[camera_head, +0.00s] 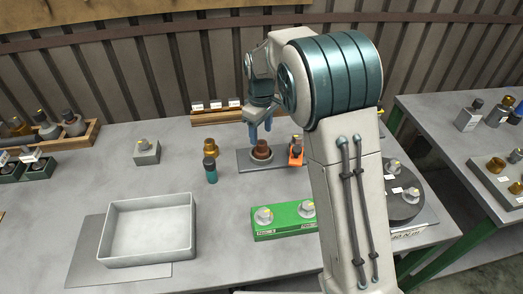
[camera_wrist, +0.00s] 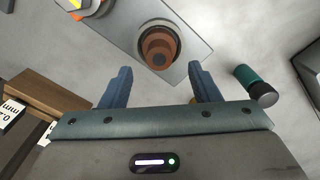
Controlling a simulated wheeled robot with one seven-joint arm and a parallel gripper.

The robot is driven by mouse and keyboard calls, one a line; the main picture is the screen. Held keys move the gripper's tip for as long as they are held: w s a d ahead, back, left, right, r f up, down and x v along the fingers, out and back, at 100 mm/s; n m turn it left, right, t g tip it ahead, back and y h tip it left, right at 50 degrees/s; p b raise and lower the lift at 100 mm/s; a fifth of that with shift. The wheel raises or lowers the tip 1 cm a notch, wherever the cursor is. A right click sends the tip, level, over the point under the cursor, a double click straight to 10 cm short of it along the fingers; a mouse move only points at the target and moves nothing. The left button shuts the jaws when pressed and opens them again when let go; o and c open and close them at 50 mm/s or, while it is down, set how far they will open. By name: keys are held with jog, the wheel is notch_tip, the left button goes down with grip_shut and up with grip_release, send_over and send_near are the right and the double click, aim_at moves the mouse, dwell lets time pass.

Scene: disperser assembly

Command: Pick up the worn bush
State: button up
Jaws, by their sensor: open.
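A reddish-brown stepped bush (camera_head: 261,148), which I take to be the worn bush, sits upright in a pale ring on a grey plate (camera_head: 247,165) near the middle of the table. In the wrist view the bush (camera_wrist: 159,46) shows just beyond my fingertips, roughly centred between them. My gripper (camera_head: 260,132) is open, with blue fingers pointing down above the bush. The wrist view shows both fingers (camera_wrist: 161,70) apart with nothing between them. I see no contact with the bush.
A dark bottle with a teal body (camera_head: 210,169) stands left of the plate. An orange block (camera_head: 296,156) with a fitting is close on the right. A green fixture (camera_head: 283,224) lies in front. An empty grey tray (camera_head: 150,257) is at front left.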

aim_at(262, 143)
jog(key=shift+d+f+p, duration=0.1)
jog(key=shift+f+p, duration=0.3)
jog(key=shift+f, duration=2.25)
grip_shut()
